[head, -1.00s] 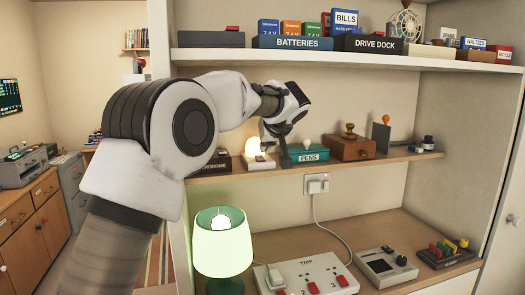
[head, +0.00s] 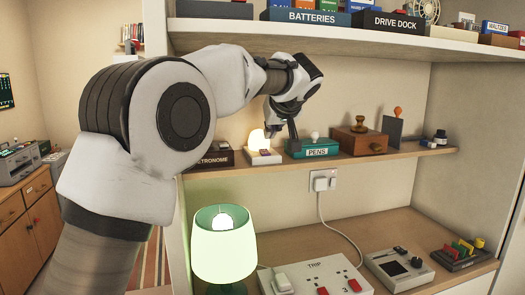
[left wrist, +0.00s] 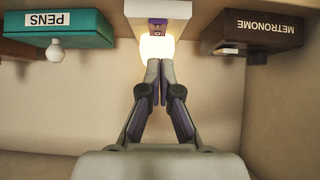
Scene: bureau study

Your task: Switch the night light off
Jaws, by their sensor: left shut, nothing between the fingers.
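The night light (head: 257,139) is a small glowing dome on a white base, on the middle shelf between the metronome and the pens box. It is lit. A small dark switch (head: 265,151) shows on its base. In the left wrist view the glowing night light (left wrist: 157,46) is at top centre, with the purplish switch (left wrist: 158,24) above the glow. My left gripper (head: 292,132) is at the shelf, close to the night light and in front of the pens box's left end. Its fingers (left wrist: 157,68) are shut and empty, overlapping the glow; contact cannot be told. My right gripper is out of view.
The teal pens box (head: 314,149) stands right of the night light, the dark metronome box (head: 213,160) left. A wooden box (head: 357,141) is further right. Below are a lit green lamp (head: 222,255) and a trip switch panel (head: 315,275). The upper shelf (head: 320,37) runs overhead.

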